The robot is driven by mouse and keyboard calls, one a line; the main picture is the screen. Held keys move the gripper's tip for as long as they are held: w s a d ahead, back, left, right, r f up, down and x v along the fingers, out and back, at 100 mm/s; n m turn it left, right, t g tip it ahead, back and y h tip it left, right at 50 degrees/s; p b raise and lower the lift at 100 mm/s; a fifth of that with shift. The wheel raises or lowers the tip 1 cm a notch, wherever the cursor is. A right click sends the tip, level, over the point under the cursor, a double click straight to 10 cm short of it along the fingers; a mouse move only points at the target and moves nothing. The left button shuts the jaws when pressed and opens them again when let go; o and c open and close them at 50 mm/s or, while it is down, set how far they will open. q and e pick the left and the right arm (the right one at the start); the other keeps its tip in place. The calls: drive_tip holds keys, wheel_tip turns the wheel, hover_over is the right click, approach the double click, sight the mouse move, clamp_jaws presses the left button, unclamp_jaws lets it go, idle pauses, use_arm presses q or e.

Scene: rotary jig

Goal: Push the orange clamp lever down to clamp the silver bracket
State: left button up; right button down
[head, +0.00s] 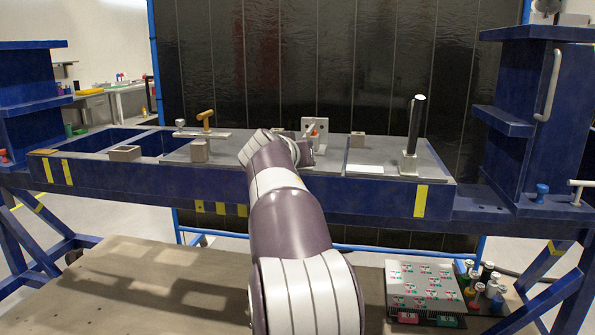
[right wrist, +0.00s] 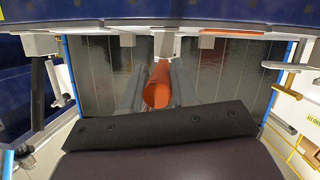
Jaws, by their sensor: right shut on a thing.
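The orange clamp lever (right wrist: 158,86) shows in the right wrist view as a rounded orange grip between the two grey fingers of my right gripper (right wrist: 157,94), which is shut on it. In the head view a small orange bit (head: 314,128) shows just beyond my right arm, in front of an upright silver-grey plate with holes (head: 321,125), which may be the bracket. My forearm hides most of the clamp and gripper there, so I cannot tell how the clamp meets the bracket. My left gripper is in neither view.
The blue jig frame (head: 380,190) carries grey plates. A yellow-orange T-handle (head: 207,117) stands at left, and a black-gripped upright lever (head: 414,125) stands at right. Small grey blocks (head: 124,153) sit on the frame.

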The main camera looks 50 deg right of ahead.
drive_tip(key=shift+f, duration=0.1)
drive_tip(key=c, duration=1)
unclamp_jaws()
drive_tip(key=shift+o, duration=0.2)
drive_tip(key=b+v, duration=0.1)
drive_tip(key=v, duration=1.1)
drive_tip(key=shift+s+a, duration=0.2)
drive_tip(key=shift+a, duration=0.1)
